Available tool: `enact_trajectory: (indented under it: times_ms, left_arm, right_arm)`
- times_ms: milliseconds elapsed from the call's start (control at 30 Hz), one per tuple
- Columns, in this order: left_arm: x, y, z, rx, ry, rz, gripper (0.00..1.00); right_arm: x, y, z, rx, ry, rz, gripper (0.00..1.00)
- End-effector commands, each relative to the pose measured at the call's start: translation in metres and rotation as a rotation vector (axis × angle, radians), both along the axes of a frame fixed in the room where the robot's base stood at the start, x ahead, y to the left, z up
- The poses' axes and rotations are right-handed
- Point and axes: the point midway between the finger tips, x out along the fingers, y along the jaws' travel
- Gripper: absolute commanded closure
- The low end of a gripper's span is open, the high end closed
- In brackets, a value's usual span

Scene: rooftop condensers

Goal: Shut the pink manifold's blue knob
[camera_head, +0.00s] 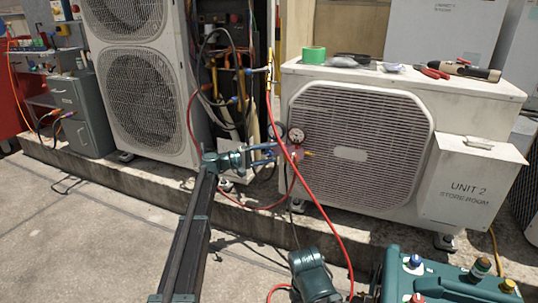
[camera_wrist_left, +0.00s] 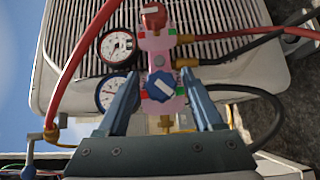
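The pink manifold (camera_wrist_left: 168,60) hangs in front of the grille of the Unit 2 condenser, with two round gauges (camera_wrist_left: 117,45) beside it. Its blue knob (camera_wrist_left: 161,86) faces the left wrist camera, and a red knob (camera_wrist_left: 153,16) is at its other end. My left gripper (camera_wrist_left: 159,76) is open, with one finger on each side of the blue knob and visible gaps between. In the head view my left gripper (camera_head: 274,151) is at the manifold, just below the gauges (camera_head: 296,135), and mostly covers it.
The condenser (camera_head: 465,95) stands behind, with green tape (camera_head: 313,55) and tools on top. A red hose (camera_head: 318,205) loops down past the manifold. A teal machine with knobs (camera_head: 445,284) is at lower right.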

Motion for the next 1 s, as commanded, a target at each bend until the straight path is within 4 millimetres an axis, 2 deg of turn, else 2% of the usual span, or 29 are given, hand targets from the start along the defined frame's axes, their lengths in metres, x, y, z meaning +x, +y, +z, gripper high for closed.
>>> enact_trajectory:
  times_ms: [33, 300, 367, 667, 867, 1000]
  left_arm:
    - [0.000, 0.000, 0.000, 0.000, 0.000, 0.000, 0.43]
    - [0.000, 0.000, 0.000, -0.001, 0.000, 0.000, 0.92]
    - [0.000, 0.000, 0.000, -0.001, 0.000, 0.000, 1.00]
    - [0.000, 0.001, 0.002, 0.022, -0.007, 0.000, 1.00]
    - [0.000, 0.000, 0.005, 0.116, -0.038, 0.000, 1.00]
    - [0.000, 0.001, 0.007, 0.226, -0.073, 0.000, 1.00]
  right_arm:
    - [0.000, 0.000, 0.000, 0.000, 0.000, 0.000, 0.50]
    - [0.000, 0.000, 0.000, 0.000, 0.000, 0.000, 0.50]
    - [0.000, 0.000, 0.000, 0.000, 0.000, 0.000, 0.50]
    - [0.000, 0.000, 0.006, 0.000, 0.000, 0.000, 0.50]
    - [0.000, 0.000, 0.024, 0.000, 0.000, 0.000, 0.50]
    - [0.000, 0.000, 0.043, 0.000, 0.000, 0.000, 0.50]
